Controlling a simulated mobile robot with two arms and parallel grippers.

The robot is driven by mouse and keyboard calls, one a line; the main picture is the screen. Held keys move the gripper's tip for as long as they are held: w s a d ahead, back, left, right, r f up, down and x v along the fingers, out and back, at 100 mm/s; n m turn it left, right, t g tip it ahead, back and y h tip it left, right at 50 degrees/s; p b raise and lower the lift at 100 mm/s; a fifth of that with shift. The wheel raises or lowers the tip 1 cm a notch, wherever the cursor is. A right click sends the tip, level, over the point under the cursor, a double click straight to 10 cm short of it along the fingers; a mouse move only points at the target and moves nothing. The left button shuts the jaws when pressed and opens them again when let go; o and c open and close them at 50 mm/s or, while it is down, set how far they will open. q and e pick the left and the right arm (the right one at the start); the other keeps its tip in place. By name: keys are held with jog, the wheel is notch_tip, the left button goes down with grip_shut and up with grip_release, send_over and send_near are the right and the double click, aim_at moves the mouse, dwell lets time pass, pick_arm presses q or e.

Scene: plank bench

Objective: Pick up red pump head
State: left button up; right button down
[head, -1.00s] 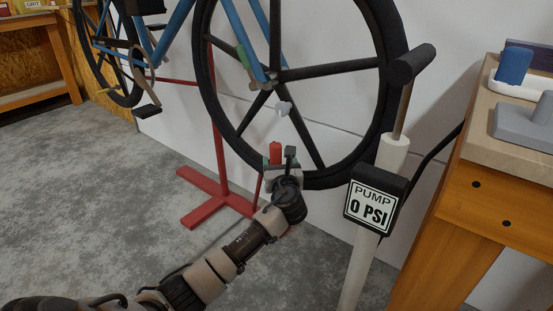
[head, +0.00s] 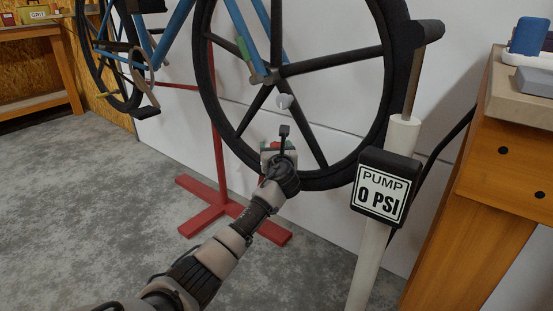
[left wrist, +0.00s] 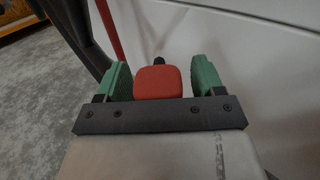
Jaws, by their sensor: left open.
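The red pump head (left wrist: 158,82) is a rounded red block with a small dark tip behind it in the left wrist view. It sits between the two green fingers of my left gripper (left wrist: 160,72), with a visible gap on each side. The gripper is open around it. In the head view my left gripper (head: 277,147) reaches to the lower part of the bicycle's front wheel. Only a little red shows there, as the gripper and wrist hide most of the pump head. My right gripper is not in view.
The black-rimmed wheel (head: 208,100) stands just behind the gripper, near the white wall. A red stand (head: 215,165) has its feet on the concrete floor. The white pump (head: 366,265) with its "0 PSI" gauge (head: 382,187) and a wooden bench (head: 505,165) stand to the right.

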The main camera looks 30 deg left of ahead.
pick_arm(q)
jog(key=c, duration=1)
jog(key=shift+r, duration=0.2)
jog(key=shift+c, duration=0.2)
